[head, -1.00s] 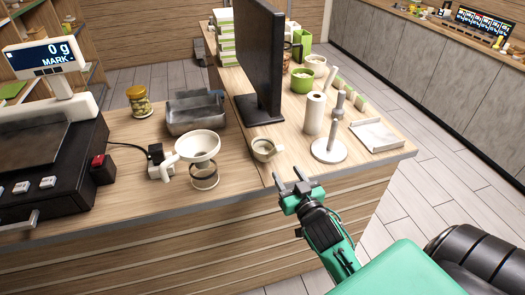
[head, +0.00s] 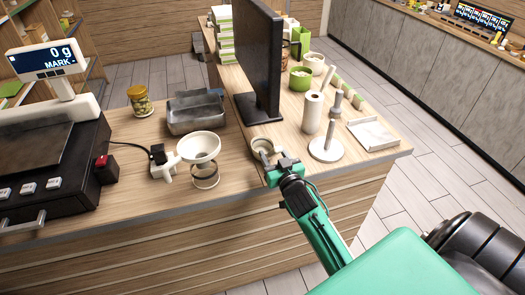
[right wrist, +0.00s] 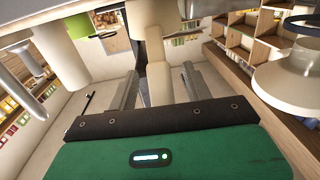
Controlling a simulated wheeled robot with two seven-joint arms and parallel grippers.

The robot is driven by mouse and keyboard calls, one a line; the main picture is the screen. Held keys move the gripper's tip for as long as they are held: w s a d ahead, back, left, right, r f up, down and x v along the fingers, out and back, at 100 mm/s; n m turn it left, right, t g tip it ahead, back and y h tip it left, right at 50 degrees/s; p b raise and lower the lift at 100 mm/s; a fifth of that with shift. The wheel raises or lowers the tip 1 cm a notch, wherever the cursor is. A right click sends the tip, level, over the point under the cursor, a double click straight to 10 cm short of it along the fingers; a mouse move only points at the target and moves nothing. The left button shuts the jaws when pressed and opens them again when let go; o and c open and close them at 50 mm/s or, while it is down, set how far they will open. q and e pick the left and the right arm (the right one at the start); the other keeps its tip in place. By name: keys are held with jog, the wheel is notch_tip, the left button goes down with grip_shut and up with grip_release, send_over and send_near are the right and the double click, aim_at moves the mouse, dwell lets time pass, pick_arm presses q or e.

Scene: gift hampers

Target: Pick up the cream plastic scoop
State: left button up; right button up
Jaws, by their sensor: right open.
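The cream plastic scoop (head: 261,145) looks like a small round cup on the counter, in front of the monitor's base in the head view. My right gripper (head: 280,167) is at its near right side and hides its handle there. In the right wrist view, a long cream piece (right wrist: 158,82), apparently the scoop's handle, lies between the two open fingers of the right gripper (right wrist: 159,88). Gaps show on both sides of it. My left gripper is not in view.
A white funnel (head: 198,146) over a ring stands left of the scoop, with a metal tray (head: 196,114) behind. The black monitor (head: 258,60) stands close behind. A paper roll (head: 312,112) and a pale stand (head: 327,148) are to the right.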

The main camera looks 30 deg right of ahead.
grip_shut()
jog(key=shift+r, duration=0.1)
